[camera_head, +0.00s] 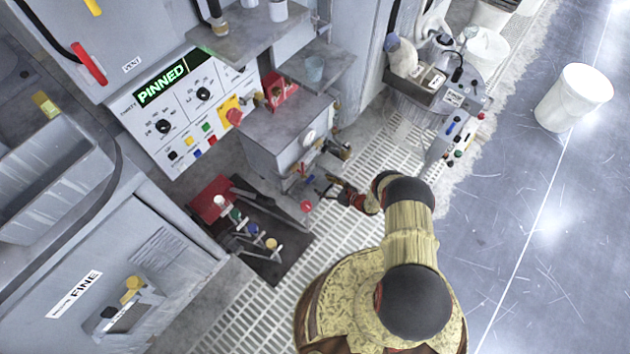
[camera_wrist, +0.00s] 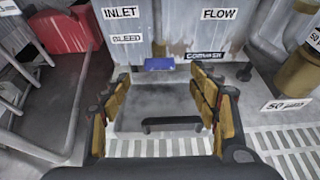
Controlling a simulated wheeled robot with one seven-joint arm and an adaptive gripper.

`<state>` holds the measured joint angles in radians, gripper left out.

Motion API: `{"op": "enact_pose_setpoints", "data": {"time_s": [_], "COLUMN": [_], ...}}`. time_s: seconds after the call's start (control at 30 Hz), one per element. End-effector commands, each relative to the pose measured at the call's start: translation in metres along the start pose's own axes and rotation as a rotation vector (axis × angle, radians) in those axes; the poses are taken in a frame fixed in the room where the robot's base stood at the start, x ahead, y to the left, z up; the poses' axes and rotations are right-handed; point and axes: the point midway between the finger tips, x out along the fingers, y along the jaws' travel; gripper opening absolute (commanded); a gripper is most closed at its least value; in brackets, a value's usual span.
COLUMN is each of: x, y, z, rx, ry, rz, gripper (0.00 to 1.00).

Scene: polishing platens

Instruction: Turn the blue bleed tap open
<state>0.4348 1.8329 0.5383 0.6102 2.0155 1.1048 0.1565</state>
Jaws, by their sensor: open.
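In the wrist view the blue tap (camera_wrist: 158,64) shows as a small blue block low on a grey box front, right of and below a "BLEED" label (camera_wrist: 127,38). My gripper (camera_wrist: 163,88) has its two yellow-padded fingers spread wide, left and right of the picture's middle. The tap lies ahead of the gap between them, with no finger touching it and nothing held. In the head view my gripper (camera_head: 328,190) is beside the front of the grey box (camera_head: 270,150); the tap is too small there to make out surely.
"INLET" and "FLOW" labels sit above the tap, a "COMMON" label (camera_wrist: 205,56) to its right. A black bar (camera_wrist: 171,123) lies below, between the fingers. A red block (camera_wrist: 58,32) and metal rails stand left, a brass cylinder (camera_wrist: 299,73) right. Grating (camera_head: 395,150) covers the floor.

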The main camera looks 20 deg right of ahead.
Motion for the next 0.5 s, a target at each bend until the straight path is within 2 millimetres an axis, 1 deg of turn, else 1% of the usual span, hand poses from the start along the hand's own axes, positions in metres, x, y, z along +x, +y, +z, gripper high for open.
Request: {"op": "enact_pose_setpoints", "data": {"time_s": [0.03,0.1,0.3,0.4,0.5], "x": [0.009,0.021,0.05,0.058,0.063], "y": [0.001,0.002,0.001,0.001,0.001], "z": [-0.002,-0.003,-0.002,-0.002,-0.001], "rx": [-0.002,-0.003,-0.003,-0.002,0.0], "ry": [0.0,0.0,0.0,0.001,0.0], "rz": [0.003,0.003,0.003,0.003,0.002], "gripper": [0.61,0.61,0.61,0.61,0.61]}}
